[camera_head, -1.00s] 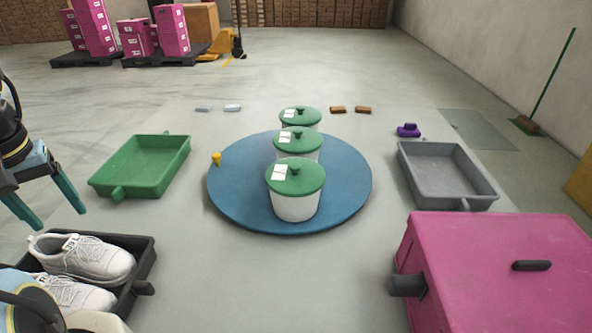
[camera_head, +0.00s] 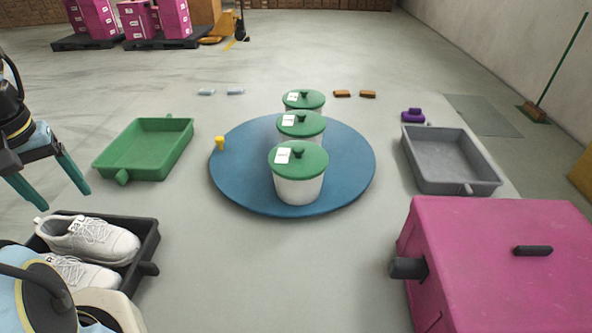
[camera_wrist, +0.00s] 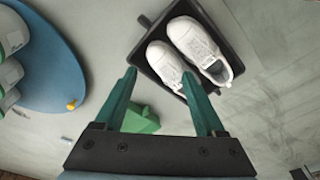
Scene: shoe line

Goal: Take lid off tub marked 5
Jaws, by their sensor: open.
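Three white tubs with green knobbed lids stand in a row on a round blue turntable (camera_head: 235,180): the front tub (camera_head: 298,190), the middle tub (camera_head: 300,125) and the back tub (camera_head: 304,99). Each lid carries a white label, too small to read, so I cannot tell which is marked 5. The front tub partly hides the ones behind. My gripper (camera_head: 65,200) is open and empty at the left, well away from the tubs. In the wrist view my gripper (camera_wrist: 159,73) points toward the shoe tray, with tub sides (camera_wrist: 12,72) at the left edge.
A black tray (camera_head: 150,245) with white shoes lies front left, near my gripper. A green tray (camera_head: 145,150) stands left of the turntable, a grey tray (camera_head: 450,160) right. A pink box (camera_head: 490,240) fills the front right. A yellow peg (camera_head: 220,143) stands at the turntable's left rim.

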